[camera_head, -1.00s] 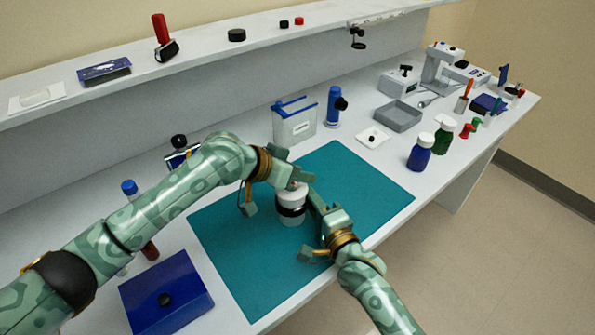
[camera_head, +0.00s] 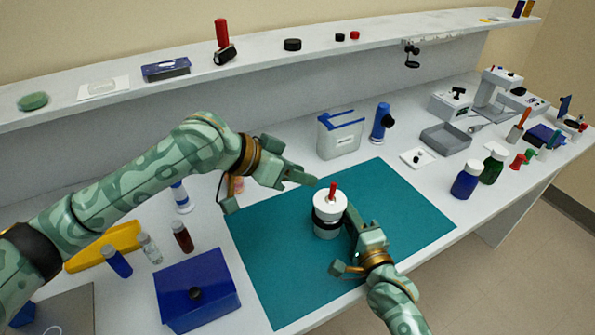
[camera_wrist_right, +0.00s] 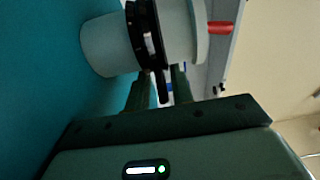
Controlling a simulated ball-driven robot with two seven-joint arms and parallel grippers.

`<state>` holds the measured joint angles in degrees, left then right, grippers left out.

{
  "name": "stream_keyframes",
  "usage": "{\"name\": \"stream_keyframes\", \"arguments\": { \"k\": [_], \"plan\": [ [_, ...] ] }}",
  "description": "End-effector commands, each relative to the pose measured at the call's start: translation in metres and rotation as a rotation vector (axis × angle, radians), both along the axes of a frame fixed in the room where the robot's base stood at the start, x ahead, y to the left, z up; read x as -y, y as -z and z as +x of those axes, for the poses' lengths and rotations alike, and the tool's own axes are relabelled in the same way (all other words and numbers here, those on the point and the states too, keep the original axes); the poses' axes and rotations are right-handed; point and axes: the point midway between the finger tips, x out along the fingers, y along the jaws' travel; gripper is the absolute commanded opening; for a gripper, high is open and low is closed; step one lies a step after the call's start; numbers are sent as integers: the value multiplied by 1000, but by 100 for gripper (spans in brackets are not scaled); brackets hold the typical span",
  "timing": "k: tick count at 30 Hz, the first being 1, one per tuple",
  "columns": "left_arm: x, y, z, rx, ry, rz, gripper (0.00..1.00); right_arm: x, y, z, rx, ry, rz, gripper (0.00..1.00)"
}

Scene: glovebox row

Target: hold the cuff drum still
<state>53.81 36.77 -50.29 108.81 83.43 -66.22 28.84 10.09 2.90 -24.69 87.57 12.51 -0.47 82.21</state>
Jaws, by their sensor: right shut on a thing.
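The cuff drum (camera_head: 327,228) is a white cylinder with a black band and a red peg (camera_head: 333,189) on its lid. It stands upright on the teal mat (camera_head: 410,208). My right gripper (camera_wrist_right: 160,90) is shut on a dark tab (camera_wrist_right: 160,86) that sticks out from the drum's black band (camera_wrist_right: 146,32). In the head view the right gripper is at the drum's lower right, and its grip is partly hidden. My left gripper (camera_head: 268,190) is open and empty, up and left of the drum, apart from it.
A blue box (camera_head: 196,290) and several small vials (camera_head: 182,237) stand left of the mat. A white bin with a blue rim (camera_head: 340,138) and a blue flask (camera_head: 381,122) stand behind it. Blue and green bottles (camera_head: 467,180) are at the right. The mat's right part is clear.

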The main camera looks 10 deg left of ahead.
Motion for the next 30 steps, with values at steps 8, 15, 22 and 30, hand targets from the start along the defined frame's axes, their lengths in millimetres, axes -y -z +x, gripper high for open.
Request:
{"name": "stream_keyframes", "arguments": {
  "k": [8,15,22,30],
  "plan": [
    [0,0,0,0,0,0,33,0,2,-1,-4,0,-3,48],
    [0,0,0,0,0,0,33,0,1,-1,-2,0,-1,48],
    [0,0,0,0,0,0,33,13,2,-28,-3,0,0,48],
    [0,0,0,0,0,0,33,38,2,-85,-5,-1,-3,48]
  ]
}}
